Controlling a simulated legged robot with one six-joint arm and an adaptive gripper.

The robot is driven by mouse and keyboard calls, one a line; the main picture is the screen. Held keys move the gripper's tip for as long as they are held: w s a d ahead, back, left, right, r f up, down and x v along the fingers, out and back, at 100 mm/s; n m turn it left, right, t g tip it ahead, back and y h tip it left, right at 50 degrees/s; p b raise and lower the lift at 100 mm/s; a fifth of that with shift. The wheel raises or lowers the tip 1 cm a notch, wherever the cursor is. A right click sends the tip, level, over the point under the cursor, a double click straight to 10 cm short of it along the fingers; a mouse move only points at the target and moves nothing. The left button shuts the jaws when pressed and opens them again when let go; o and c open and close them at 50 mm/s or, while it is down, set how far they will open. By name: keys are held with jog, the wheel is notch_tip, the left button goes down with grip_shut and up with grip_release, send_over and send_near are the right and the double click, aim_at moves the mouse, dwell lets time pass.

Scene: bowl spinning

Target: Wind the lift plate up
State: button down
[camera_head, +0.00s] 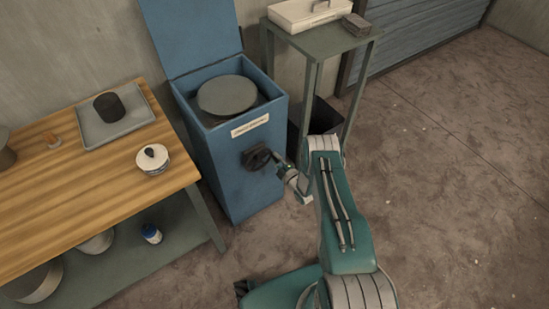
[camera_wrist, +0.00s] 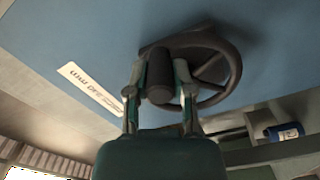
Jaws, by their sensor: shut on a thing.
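The lift plate (camera_head: 227,95) is a round grey disc near the top of the open blue cabinet (camera_head: 240,168), close to rim level. A dark handwheel (camera_head: 257,157) is on the cabinet's front, below a white label (camera_head: 250,125). In the wrist view the spoked handwheel (camera_wrist: 222,65) has a dark knob handle (camera_wrist: 160,76) sticking out from it. My gripper (camera_wrist: 160,92) has a finger on each side of this knob and is shut on it. In the head view my gripper (camera_head: 279,168) reaches the wheel from the right and partly hides the knob.
A green stand (camera_head: 322,40) is behind at right. The floor at right is clear.

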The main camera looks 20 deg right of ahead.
aim_at(248, 170)
notch_tip(248, 170, down, 2)
jog(key=m, duration=0.4)
jog(key=shift+w+d+f+m, duration=0.1)
jog(key=shift+m, duration=0.3)
jog(key=a+f+m, duration=0.1)
jog(key=m, duration=0.4)
jog(key=s+a+f+m, duration=0.1)
jog(key=a+f+m, duration=0.1)
jog(key=m, duration=0.2)
jog(key=a+f+m, duration=0.1)
jog(key=f+m, duration=0.1)
jog(key=m, duration=0.3)
jog(key=shift+s+a+m, duration=0.3)
jog(key=shift+s+a+r+m, duration=0.35)
jog(key=shift+a+r+m, duration=0.6)
jog(key=shift+m, duration=2)
jog(key=shift+s+a+r+m, duration=0.5)
jog(key=shift+a+m, duration=0.7)
jog(key=shift+m, duration=1.7)
jog(key=shift+s+a+r+m, duration=0.25)
jog(key=shift+a+r+m, duration=0.75)
jog(key=shift+m, duration=1.95)
jog(key=shift+a+f, duration=0.1)
